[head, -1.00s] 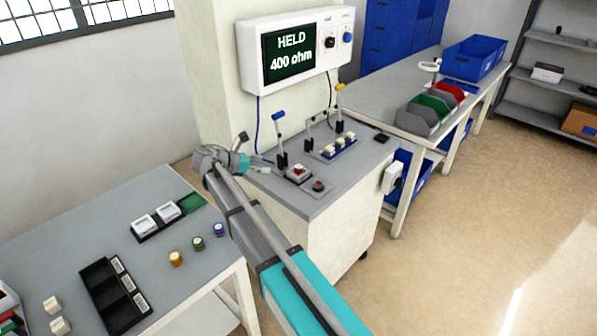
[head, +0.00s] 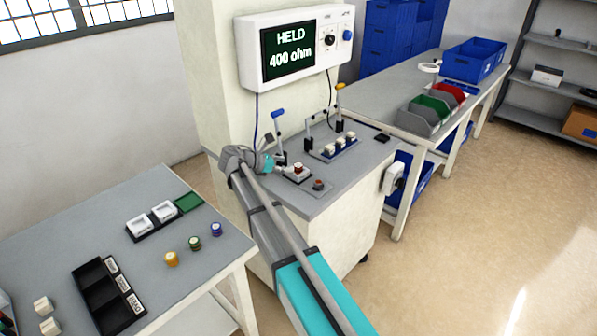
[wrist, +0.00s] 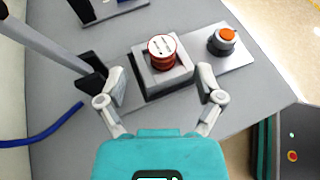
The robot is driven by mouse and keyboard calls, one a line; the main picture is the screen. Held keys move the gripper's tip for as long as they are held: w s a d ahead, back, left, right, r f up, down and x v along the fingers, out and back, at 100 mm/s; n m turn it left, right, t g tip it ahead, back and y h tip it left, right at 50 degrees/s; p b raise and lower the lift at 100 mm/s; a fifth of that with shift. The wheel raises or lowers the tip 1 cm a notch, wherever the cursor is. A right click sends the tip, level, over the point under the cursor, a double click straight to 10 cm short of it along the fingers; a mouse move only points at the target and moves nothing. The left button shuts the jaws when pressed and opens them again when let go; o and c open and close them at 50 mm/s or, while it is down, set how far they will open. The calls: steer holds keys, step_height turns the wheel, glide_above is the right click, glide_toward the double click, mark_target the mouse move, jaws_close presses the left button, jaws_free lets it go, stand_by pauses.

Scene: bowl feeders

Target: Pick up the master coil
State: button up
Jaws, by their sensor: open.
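The coil, likely the master coil (wrist: 162,49), is red with a white top. It stands upright in a square grey holder (wrist: 178,77) on the cart top. It also shows in the head view (head: 298,168), small, just right of my gripper (head: 276,164). In the wrist view my gripper (wrist: 161,74) is open and empty. Its fingers are apart, one on each side of the holder, with the coil between and slightly beyond the tips. I cannot tell the exact height above the coil.
A lever with a blue handle (head: 278,113) stands close beside the holder. An orange-red button (wrist: 226,33) is right of it. A rack with white-topped pieces (head: 333,149) sits behind. The wall meter (head: 291,50) reads HELD 400 ohm. The left table (head: 130,215) carries several coils and trays.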

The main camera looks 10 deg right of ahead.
mark_target(296, 166)
steer(key=shift+d, duration=0.1)
steer(key=shift+b+x, duration=0.95)
steer(key=shift+x, duration=1.55)
steer(key=shift+s+f, duration=0.1)
jaws_close()
